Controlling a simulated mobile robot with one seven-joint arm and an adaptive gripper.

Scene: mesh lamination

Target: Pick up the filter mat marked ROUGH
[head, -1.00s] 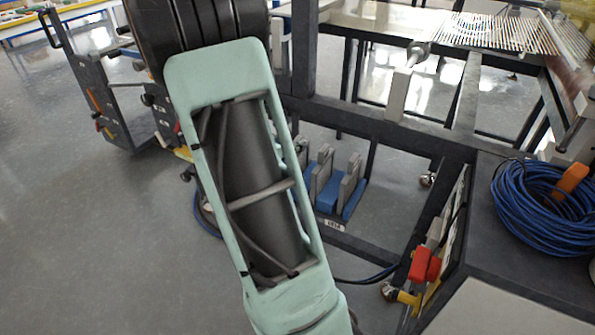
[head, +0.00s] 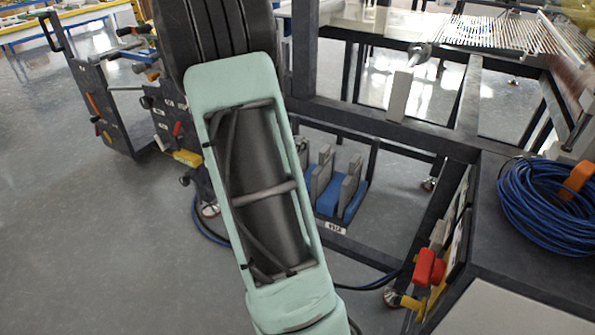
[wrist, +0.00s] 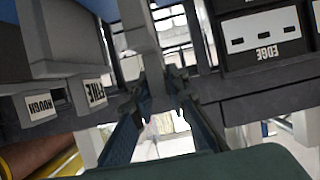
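In the wrist view a label reading ROUGH (wrist: 41,105), upside down, is on the front of a dark grey holder at the left. A label reading FINE (wrist: 95,92) is just right of it. I cannot clearly make out the ROUGH filter mat itself. My gripper (wrist: 165,82) points away from the camera near the middle, right of both labels. Its two dark fingers are apart. A grey upright bar (wrist: 142,35) shows just beyond or between the fingertips; I cannot tell whether they touch it. In the head view my gripper is out of sight.
A black holder labelled EDGE (wrist: 265,48) is at the wrist view's upper right. The head view shows grey uprights on blue bases (head: 328,202) low in a dark frame (head: 400,132). A blue cable coil (head: 550,205) lies at right. Open floor (head: 90,240) is at left.

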